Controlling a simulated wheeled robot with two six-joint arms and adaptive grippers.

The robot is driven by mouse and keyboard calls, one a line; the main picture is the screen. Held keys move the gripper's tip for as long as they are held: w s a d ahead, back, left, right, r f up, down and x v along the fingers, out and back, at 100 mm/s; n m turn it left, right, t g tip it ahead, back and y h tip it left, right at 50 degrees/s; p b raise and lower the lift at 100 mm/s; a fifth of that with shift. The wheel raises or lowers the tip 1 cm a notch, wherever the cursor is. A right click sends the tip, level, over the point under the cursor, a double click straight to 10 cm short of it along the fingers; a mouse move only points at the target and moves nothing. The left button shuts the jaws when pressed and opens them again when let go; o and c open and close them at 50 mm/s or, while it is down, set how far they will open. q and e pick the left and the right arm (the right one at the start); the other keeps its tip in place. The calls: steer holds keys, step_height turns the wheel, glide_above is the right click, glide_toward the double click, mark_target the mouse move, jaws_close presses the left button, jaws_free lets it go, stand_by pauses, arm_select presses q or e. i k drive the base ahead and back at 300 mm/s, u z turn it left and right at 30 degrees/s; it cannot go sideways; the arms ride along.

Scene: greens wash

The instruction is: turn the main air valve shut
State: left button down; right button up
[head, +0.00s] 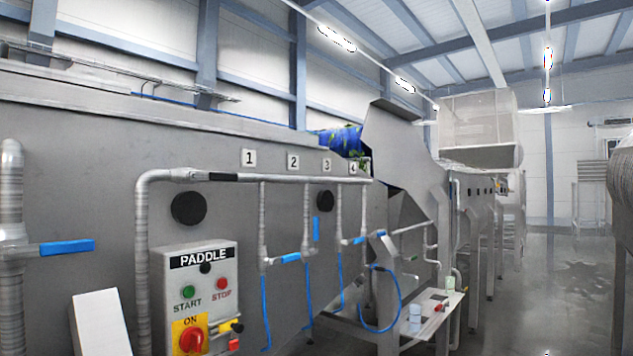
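No valve in the head view is readably labelled as the main air valve. A thick vertical pipe at the left edge carries a valve with a blue lever (67,247) lying level, across the pipe. A grey header pipe (300,179) runs along the wall under number plates 1 to 4, with a dark section (223,176) near its left end. Its drop pipes carry more blue levers: one lies nearly level (291,257), one stands upright (316,229) and another lies nearly level (360,240). Neither of my grippers shows.
A grey PADDLE control box (208,285) has green and red buttons and a red rotary switch (191,339). Blue hoses (266,310) hang below the drop pipes. A small shelf (436,303) holds bottles. Open wet floor (570,280) lies to the right.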

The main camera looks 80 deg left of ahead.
mark_target(207, 176)
steer(key=u, duration=3.35)
